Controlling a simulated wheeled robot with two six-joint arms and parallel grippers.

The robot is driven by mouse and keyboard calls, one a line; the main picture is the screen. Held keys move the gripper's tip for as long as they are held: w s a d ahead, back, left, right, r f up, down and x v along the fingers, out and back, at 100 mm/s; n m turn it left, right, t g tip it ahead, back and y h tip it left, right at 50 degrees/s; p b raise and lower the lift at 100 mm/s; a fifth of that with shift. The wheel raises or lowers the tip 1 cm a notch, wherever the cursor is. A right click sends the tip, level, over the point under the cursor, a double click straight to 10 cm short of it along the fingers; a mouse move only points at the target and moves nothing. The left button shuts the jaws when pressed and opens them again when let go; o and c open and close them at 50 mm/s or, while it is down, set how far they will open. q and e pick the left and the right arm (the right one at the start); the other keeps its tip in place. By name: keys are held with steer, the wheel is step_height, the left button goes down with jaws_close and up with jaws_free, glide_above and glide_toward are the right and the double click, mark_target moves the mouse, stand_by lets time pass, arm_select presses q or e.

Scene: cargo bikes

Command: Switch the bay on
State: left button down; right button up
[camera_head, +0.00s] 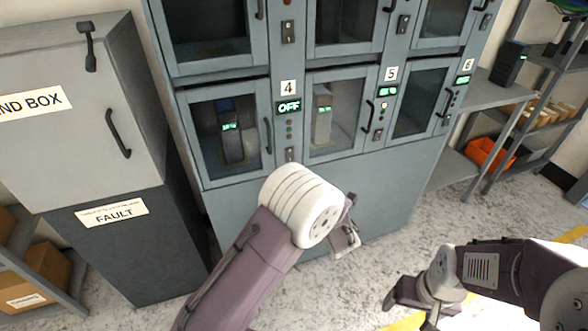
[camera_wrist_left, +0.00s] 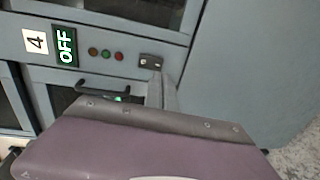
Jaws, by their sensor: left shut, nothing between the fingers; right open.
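The bay 4 display (camera_head: 289,107) reads OFF in green; it also shows, turned sideways, in the left wrist view (camera_wrist_left: 66,46). Beside it are small red and green lights (camera_wrist_left: 105,53) and a dark switch plate (camera_wrist_left: 150,62), which shows below the lights in the head view (camera_head: 290,155). My left gripper (camera_head: 347,240) is shut and empty, low in front of the cabinet; its grey finger (camera_wrist_left: 166,92) overlaps the panel near the switch plate in the wrist view. I cannot tell whether they touch. My right gripper (camera_head: 412,306) is open and empty at lower right.
The bay 4 door (camera_head: 198,140) is closed, with a dark device behind glass. Bays 5 (camera_head: 391,73) and 6 (camera_head: 468,64) are to the right with lit displays. A grey box marked FAULT (camera_head: 114,214) stands at left. Shelves (camera_head: 480,85) stand at right. Speckled floor is clear in front.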

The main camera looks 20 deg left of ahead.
mark_target(290, 154)
arm_select(q)
steer(key=b+x, duration=0.1)
steer(key=x, duration=0.5)
steer(key=shift+w+a+b, duration=0.2)
steer(key=shift+b, duration=0.1)
